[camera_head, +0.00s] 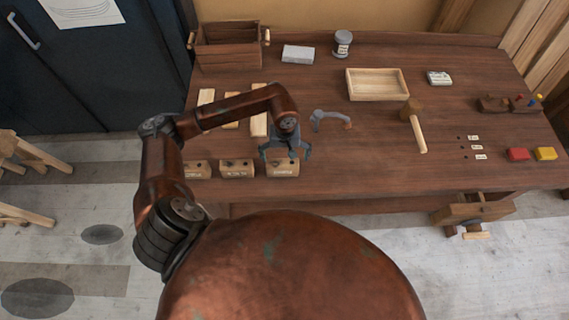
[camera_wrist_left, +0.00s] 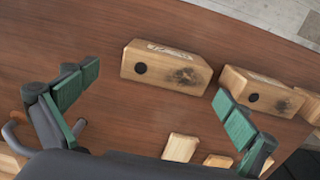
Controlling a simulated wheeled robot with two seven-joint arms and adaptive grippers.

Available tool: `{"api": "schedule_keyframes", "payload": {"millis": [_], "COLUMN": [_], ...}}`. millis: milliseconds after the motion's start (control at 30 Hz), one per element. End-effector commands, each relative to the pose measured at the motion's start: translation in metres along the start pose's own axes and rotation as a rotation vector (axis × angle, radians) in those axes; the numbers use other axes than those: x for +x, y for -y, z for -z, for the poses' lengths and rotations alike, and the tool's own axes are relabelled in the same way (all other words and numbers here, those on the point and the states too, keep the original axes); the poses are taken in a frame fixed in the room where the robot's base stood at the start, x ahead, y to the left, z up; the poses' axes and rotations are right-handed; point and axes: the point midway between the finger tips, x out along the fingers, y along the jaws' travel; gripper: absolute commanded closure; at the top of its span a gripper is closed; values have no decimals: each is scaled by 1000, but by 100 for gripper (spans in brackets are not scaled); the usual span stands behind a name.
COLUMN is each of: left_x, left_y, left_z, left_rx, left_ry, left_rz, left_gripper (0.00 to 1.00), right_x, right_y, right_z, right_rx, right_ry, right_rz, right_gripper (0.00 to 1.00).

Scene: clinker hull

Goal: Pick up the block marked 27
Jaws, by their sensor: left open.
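Three wooden blocks with dark round spots and small labels stand along the near edge of the bench: a left one (camera_head: 195,169), a middle one (camera_head: 237,168) and a right one (camera_head: 283,168). I cannot read a 27 on any of them. My left gripper (camera_head: 286,150) is open and empty, just behind and above the right block, partly covering its back. In the left wrist view the right block (camera_wrist_left: 165,68) lies beyond the open fingers (camera_wrist_left: 157,100), apart from them. The middle block (camera_wrist_left: 262,92) is partly behind one finger. My right gripper is not in view.
Pale slabs (camera_head: 259,124) lie behind the blocks, partly under my left arm. A grey hooked tool (camera_head: 327,118) lies right of the gripper. A mallet (camera_head: 415,125), a shallow tray (camera_head: 377,86) and a wooden crate (camera_head: 228,48) are farther off. The bench centre is clear.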

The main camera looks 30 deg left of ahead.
Motion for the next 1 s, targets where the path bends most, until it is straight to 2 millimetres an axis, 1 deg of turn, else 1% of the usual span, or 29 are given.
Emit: {"api": "schedule_keyframes", "payload": {"millis": [33,100,267,367,467,600,700,900,1000], "left_x": [3,10,26,38,52,70,76,76,76], "left_y": [5,7,8,10,11,10,10,9,9], "left_z": [2,2,1,1,1,2,3,3,3], "left_rx": [1,1,-3,-3,-4,-2,-1,1,1], "left_ry": [-4,-4,-2,0,2,-2,-3,-4,-4], "left_rz": [14,18,15,15,13,12,13,12,12], "left_gripper": [0,0,0,0,0,0,0,0,7], "right_x": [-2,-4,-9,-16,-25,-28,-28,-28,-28], "right_y": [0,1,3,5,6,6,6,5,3], "right_z": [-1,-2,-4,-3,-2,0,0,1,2], "right_rx": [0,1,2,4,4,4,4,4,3], "right_ry": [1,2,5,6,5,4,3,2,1], "right_rz": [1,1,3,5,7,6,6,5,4], "right_gripper": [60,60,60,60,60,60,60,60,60]}}
